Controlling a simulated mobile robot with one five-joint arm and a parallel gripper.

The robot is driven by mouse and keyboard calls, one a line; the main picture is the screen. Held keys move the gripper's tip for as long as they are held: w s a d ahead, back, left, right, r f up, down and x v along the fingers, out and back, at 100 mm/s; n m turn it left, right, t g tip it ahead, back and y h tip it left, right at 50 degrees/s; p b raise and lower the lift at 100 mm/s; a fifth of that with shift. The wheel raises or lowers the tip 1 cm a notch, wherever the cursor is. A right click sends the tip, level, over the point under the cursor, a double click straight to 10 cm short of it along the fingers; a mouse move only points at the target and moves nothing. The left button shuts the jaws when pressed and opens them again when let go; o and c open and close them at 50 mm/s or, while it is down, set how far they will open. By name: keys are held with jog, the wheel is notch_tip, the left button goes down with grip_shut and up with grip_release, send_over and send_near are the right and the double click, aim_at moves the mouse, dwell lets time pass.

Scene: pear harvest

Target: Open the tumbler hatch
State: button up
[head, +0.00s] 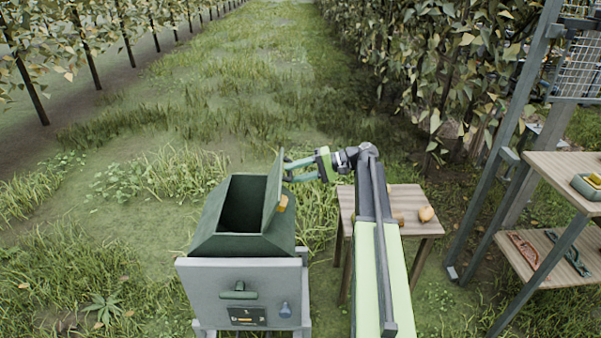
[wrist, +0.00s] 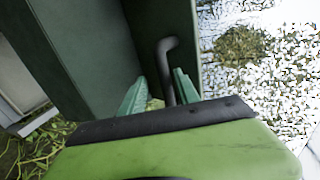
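The tumbler (head: 215,238) is a dark green bin on a grey stand, its top opening dark and uncovered. Its hatch (head: 273,192) stands up steeply along the opening's right side, with a small orange piece (head: 282,204) on its outer face. My gripper (head: 286,172) is at the hatch's upper right, its two green fingers apart. In the wrist view a dark bent handle (wrist: 167,62) on the green hatch (wrist: 150,28) reaches down between the spread fingers (wrist: 160,92). The right finger is very close to the handle; whether it touches is unclear.
A wooden table (head: 413,199) with a pear (head: 426,214) stands to the right, partly behind my arm. The stand's grey front (head: 205,290) has a green handle (head: 238,292) and a dark panel. Shelves (head: 565,170) with tools stand far right. Grass lies open beyond.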

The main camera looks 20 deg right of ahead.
jog(key=p+v, duration=0.4)
jog(key=v, duration=1.2)
jog(key=shift+s+d+r, duration=0.15)
jog(key=shift+s+d, duration=0.05)
